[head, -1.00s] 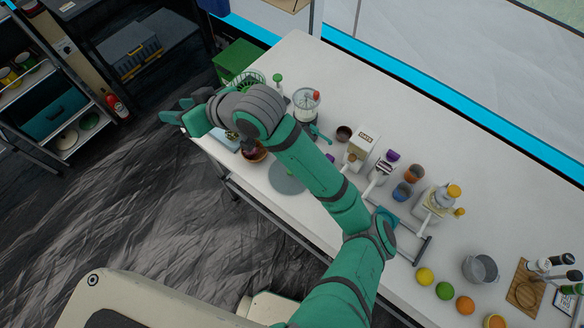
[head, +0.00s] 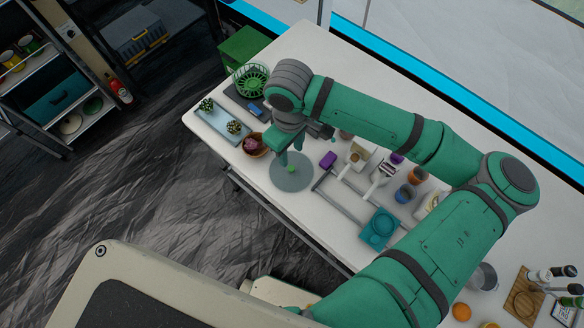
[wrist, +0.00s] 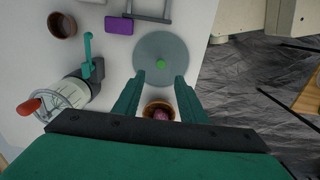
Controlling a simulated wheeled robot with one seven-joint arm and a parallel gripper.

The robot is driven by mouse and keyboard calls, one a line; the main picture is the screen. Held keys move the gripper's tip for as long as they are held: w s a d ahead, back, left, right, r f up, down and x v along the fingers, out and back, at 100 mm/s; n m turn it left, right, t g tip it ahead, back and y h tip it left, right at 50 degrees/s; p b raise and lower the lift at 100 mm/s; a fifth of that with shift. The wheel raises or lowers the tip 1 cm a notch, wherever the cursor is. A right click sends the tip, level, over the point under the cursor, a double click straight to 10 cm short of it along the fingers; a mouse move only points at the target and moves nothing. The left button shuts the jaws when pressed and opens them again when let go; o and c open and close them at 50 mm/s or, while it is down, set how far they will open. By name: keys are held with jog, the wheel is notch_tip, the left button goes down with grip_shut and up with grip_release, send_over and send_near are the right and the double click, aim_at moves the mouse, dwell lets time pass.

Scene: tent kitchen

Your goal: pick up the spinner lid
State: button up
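The spinner lid (head: 288,181) is a flat round grey disc with a small green knob (head: 291,169) at its centre. It lies on the white table near the front edge. In the wrist view the lid (wrist: 178,47) shows ahead of my fingertips, with its knob (wrist: 160,63) roughly in line with the gap between them. My gripper (head: 292,153) is above the table by the lid's far side, pointing down. In the wrist view my gripper (wrist: 160,77) is open with nothing between its fingertips. The height of the fingertips above the lid is hard to tell.
A brown bowl with purplish contents (head: 255,145) stands beside the lid. A green wire basket (head: 251,80) and a tray (head: 215,124) are at the table's left end. A crank device with a red handle (wrist: 52,104), a purple block (wrist: 119,26) and a grey frame (head: 345,208) are nearby.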

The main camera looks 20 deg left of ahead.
aim_at(291, 168)
notch_tip(291, 168, down, 3)
jog(key=shift+f, duration=0.15)
jog(key=shift+s+d+f, duration=0.1)
jog(key=shift+f, duration=1.3)
jog(key=shift+d+f, duration=0.1)
jog(key=shift+f, duration=1.25)
grip_shut()
